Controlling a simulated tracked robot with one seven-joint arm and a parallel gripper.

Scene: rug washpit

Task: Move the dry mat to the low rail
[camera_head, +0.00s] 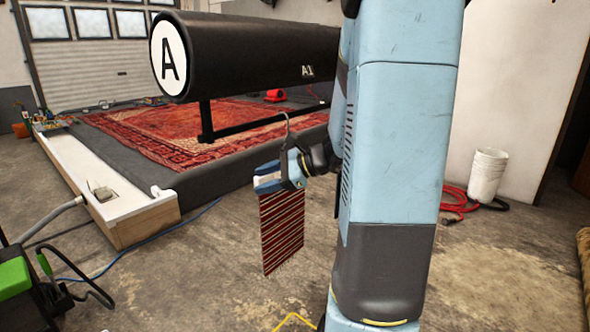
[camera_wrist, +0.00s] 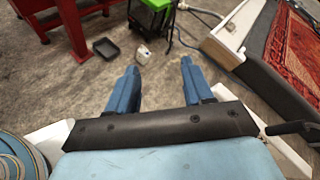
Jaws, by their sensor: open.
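A red, dark and cream striped mat (camera_head: 282,232) hangs upright just below my gripper (camera_head: 268,182) in the head view. The gripper hides the mat's upper edge, and I cannot tell what bears it. In the wrist view my gripper (camera_wrist: 158,68) is open, with no mat between its two blue fingers. A thin black bar (camera_head: 245,127) runs below the big black roller marked A (camera_head: 235,60). I cannot tell whether this bar is the low rail.
A red patterned rug (camera_head: 200,125) lies on a grey platform behind. A white-topped ledge (camera_head: 105,195) edges it. A green machine (camera_head: 14,278) stands at left, a white bucket (camera_head: 487,175) at right. The wrist view shows a black tray (camera_wrist: 106,49) and red frame (camera_wrist: 70,25).

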